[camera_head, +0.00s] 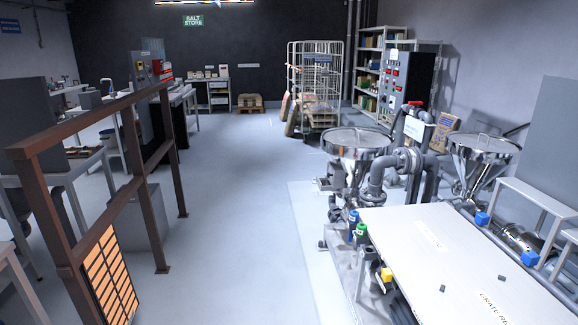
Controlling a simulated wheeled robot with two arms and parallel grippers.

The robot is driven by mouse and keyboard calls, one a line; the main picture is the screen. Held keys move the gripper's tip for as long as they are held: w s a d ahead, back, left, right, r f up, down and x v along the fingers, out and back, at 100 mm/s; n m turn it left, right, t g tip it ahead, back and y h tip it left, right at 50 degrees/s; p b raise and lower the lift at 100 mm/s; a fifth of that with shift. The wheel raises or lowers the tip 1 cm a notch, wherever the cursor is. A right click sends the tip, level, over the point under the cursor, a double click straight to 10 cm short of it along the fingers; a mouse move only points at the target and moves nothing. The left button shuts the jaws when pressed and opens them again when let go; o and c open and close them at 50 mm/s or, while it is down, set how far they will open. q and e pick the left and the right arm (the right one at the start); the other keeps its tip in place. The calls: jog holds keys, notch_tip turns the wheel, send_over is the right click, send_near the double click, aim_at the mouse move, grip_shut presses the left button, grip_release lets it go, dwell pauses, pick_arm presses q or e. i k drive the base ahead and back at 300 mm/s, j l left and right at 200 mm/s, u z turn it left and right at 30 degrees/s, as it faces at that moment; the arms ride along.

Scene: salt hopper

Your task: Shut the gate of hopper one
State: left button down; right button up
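Two steel hoppers with conical bodies and round lids stand at the right. The nearer one (357,141) is right of the picture's middle; the other hopper (484,146) is farther right. No number is readable on either, so I cannot tell which is hopper one. A small metal fitting (327,185) sticks out low on the left side of the middle hopper; I cannot tell if it is a gate, or whether any gate is open or shut. Neither of my grippers is in view.
A pale platform (440,250) fills the lower right, with grey pipes (378,180) behind it and blue, green and yellow fittings (361,231) at its edge. A brown railing (100,110) stands at the left. The grey floor (235,200) between is clear.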

aim_at(323, 184)
jog(key=i, duration=2.6)
jog(key=i+j+z, duration=0.1)
jog(key=i+z, duration=0.15)
jog(key=i, duration=0.25)
jog(key=i+j+z, duration=0.15)
jog(key=i+z, duration=0.15)
jog(key=i, duration=0.2)
jog(key=i+j+z, duration=0.25)
jog(key=i, duration=0.2)
jog(key=z, duration=0.15)
